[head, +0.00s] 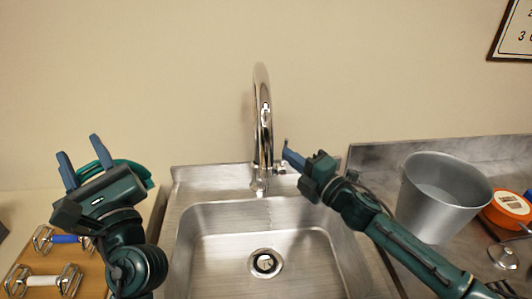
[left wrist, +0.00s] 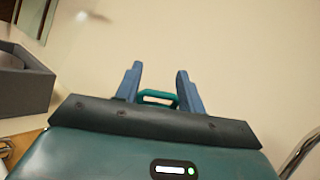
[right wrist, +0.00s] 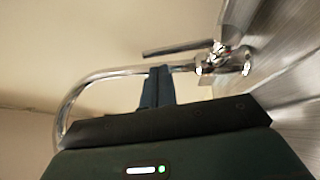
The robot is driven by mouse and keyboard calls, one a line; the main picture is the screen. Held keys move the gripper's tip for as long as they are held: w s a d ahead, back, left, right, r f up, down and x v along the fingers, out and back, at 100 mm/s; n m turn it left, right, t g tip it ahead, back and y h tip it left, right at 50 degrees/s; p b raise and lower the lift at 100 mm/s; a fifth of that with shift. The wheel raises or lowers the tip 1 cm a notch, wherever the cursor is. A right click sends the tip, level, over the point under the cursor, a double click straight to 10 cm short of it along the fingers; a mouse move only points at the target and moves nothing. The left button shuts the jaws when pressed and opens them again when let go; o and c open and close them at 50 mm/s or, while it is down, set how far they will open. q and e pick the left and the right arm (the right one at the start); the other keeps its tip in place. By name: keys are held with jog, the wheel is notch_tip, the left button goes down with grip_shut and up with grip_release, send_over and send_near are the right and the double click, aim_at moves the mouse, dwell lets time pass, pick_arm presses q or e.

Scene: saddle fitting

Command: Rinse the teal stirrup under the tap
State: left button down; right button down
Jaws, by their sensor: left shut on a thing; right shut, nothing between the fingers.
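The teal stirrup (head: 128,168) is held by my left gripper (head: 80,147), left of the sink and partly hidden behind that gripper. In the left wrist view a teal loop (left wrist: 158,96) shows between the fingers. The chrome tap (head: 262,115) arches over the steel sink (head: 215,260); I see no water stream from it. My right gripper (head: 287,148) is shut and empty, just right of the tap near its lever. In the right wrist view the shut fingers (right wrist: 157,72) overlap the tap pipe; contact cannot be told. The lever (right wrist: 175,48) shows beside them.
A metal bucket (head: 440,205) and an orange round object (head: 507,210) stand on the right counter. At lower left, a wooden board (head: 20,283) holds metal pieces with blue and white bars. A grey box (left wrist: 35,85) shows in the left wrist view. The sink basin is clear.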

jog(key=shift+w, duration=0.4)
jog(key=shift+r, duration=0.1)
